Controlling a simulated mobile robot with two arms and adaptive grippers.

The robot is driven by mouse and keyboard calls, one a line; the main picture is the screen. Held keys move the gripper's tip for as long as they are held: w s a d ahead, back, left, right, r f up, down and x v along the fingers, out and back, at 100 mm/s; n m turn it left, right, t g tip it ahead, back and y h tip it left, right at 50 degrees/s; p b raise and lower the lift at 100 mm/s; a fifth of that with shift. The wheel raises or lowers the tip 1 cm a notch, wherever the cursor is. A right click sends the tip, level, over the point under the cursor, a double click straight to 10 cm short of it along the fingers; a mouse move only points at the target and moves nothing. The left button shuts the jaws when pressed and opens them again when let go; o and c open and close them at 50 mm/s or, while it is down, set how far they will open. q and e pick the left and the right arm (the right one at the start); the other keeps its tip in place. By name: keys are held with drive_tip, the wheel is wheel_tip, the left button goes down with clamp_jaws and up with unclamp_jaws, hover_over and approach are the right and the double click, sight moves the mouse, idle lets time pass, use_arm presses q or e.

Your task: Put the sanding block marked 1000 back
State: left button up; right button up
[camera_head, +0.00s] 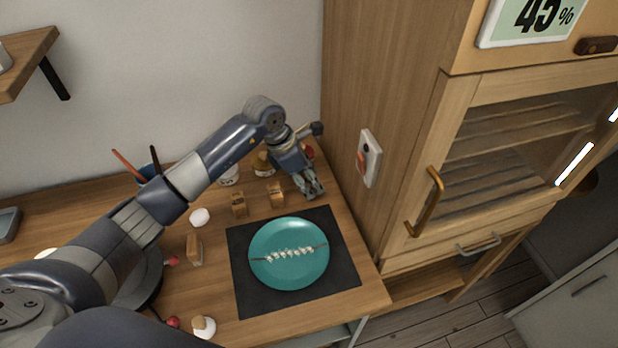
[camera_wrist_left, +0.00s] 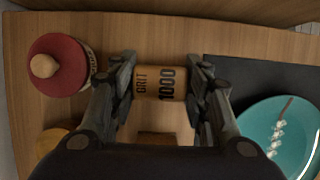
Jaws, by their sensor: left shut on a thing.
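The sanding block marked GRIT 1000 (camera_wrist_left: 160,84) is tan with dark print and sits between the fingers of my left gripper (camera_wrist_left: 161,88) in the left wrist view. The gripper is shut on it. In the head view my left gripper (camera_head: 314,188) is low over the back right of the table, beside the black mat's far edge. The fingers largely hide the block there, and I cannot tell whether it touches the table. Two similar tan blocks stand left of the gripper, one nearer (camera_head: 276,194) and one farther (camera_head: 239,204). My right gripper is not in view.
A teal plate (camera_head: 263,272) with a white-stitched seam lies on the black mat (camera_head: 337,226). A red-lidded jar (camera_wrist_left: 57,83) is close left of the gripper in the wrist view. A wooden cabinet (camera_head: 345,85) borders the table at right. Another tan block (camera_head: 194,250) stands farther left.

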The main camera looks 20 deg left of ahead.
use_arm(q)
drive_tip(key=shift+f, duration=0.5)
drive_tip(key=shift+f, duration=0.2)
drive_tip(key=o, duration=1)
drive_tip(key=shift+c, duration=0.2)
drive_tip(key=shift+r, duration=0.1)
